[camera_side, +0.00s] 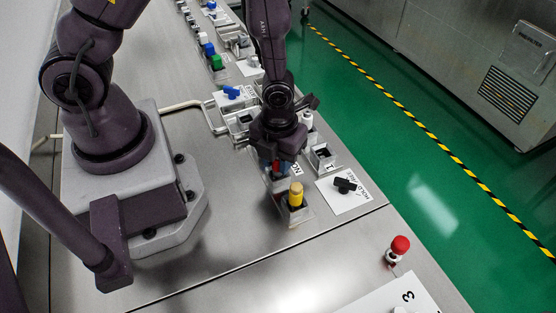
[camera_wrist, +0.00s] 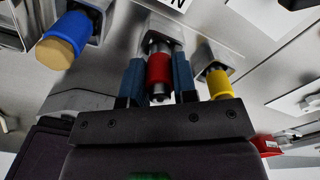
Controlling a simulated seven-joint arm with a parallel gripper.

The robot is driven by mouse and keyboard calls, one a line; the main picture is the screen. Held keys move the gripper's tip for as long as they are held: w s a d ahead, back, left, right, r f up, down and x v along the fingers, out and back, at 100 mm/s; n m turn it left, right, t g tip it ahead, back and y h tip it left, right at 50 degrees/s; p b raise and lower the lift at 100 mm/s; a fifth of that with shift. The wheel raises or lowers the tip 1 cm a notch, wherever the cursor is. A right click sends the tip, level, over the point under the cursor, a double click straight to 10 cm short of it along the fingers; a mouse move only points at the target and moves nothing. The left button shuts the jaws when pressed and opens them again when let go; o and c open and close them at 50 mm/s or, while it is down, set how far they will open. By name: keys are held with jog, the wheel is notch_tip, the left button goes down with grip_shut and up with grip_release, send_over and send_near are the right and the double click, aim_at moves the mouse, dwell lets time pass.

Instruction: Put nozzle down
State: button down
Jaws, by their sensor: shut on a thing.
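My gripper (camera_wrist: 158,85) has its two blue-grey fingers closed on either side of a red nozzle (camera_wrist: 160,68). The nozzle has a metal end and lines up with a grey metal holder (camera_wrist: 163,27). I cannot tell how deep it sits in that holder. In the side view my gripper (camera_side: 280,168) points down at the bench, with a little red showing between the fingers; most of the nozzle is hidden there.
A yellow nozzle (camera_wrist: 220,83) and a blue part with a tan cap (camera_wrist: 68,38) stand close on either side. In the side view a yellow-topped part (camera_side: 296,194) is just in front. A black-handled valve (camera_side: 345,185) and red button (camera_side: 399,246) are to the right.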

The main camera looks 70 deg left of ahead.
jog(key=shift+f, duration=0.45)
jog(key=c, duration=0.9)
grip_release()
jog(key=shift+f, duration=0.15)
